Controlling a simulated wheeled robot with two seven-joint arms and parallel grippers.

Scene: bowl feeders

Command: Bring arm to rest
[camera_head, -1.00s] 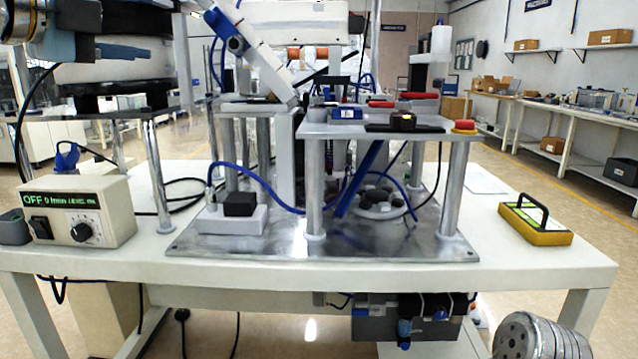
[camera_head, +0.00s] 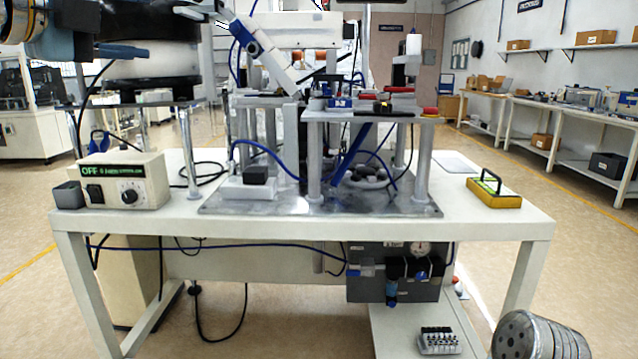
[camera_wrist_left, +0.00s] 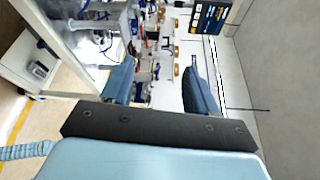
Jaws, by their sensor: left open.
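My left arm comes in at the top left of the head view, with its gripper (camera_head: 128,52) in front of the black and silver bowl feeder (camera_head: 165,75). In the left wrist view the two blue fingers (camera_wrist_left: 160,72) stand wide apart with nothing between them. The gripper is open and empty, and a gap to the things beyond shows between the fingers. My right gripper is not in view.
A white workbench (camera_head: 480,228) carries a control box (camera_head: 125,182), a metal fixture plate (camera_head: 300,207) and a yellow-black device (camera_head: 494,192). A valve unit (camera_head: 438,341) sits on a low shelf. Open floor lies left of the bench.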

